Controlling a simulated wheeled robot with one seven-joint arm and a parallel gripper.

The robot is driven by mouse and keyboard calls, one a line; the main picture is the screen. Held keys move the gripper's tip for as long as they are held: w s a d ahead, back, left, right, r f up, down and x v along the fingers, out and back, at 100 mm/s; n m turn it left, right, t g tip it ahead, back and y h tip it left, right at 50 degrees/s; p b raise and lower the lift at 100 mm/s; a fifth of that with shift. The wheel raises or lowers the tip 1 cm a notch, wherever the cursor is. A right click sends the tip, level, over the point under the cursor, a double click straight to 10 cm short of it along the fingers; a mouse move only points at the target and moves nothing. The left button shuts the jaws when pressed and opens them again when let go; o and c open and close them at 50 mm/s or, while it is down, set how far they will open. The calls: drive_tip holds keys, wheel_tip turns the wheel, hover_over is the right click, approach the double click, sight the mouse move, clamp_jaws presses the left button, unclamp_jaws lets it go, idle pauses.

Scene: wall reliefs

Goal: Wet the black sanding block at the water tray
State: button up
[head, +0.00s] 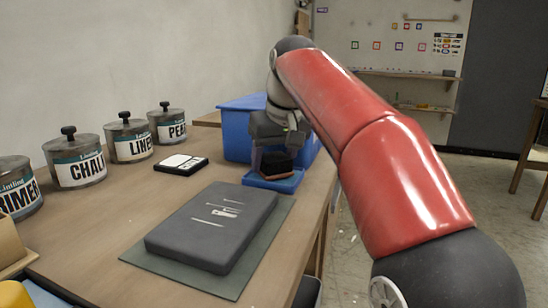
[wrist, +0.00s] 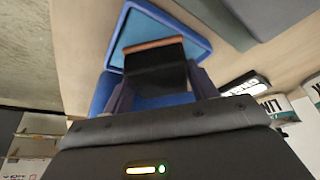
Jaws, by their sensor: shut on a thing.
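My gripper (head: 272,148) is shut on the black sanding block (head: 276,165), which has a brown lower face. In the wrist view the block (wrist: 155,70) sits between the two fingers (wrist: 160,90), with its brown edge away from the gripper. The small blue water tray (head: 290,186) is on the bench under the block. In the wrist view the tray (wrist: 122,35) shows a light blue inside around the block's far end. I cannot tell whether the block touches the water or hangs just above it.
A larger blue bin (head: 232,132) stands right behind the tray. A dark slab (head: 205,235) with pale relief shapes lies on a green mat (head: 140,259) in front. A small black-and-white device (head: 181,164) and several labelled jars (head: 77,165) stand to the left.

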sight(274, 157)
drive_tip(key=shift+r+p, duration=1.35)
drive_tip(key=shift+p, duration=0.1)
drive_tip(key=shift+r, duration=2.1)
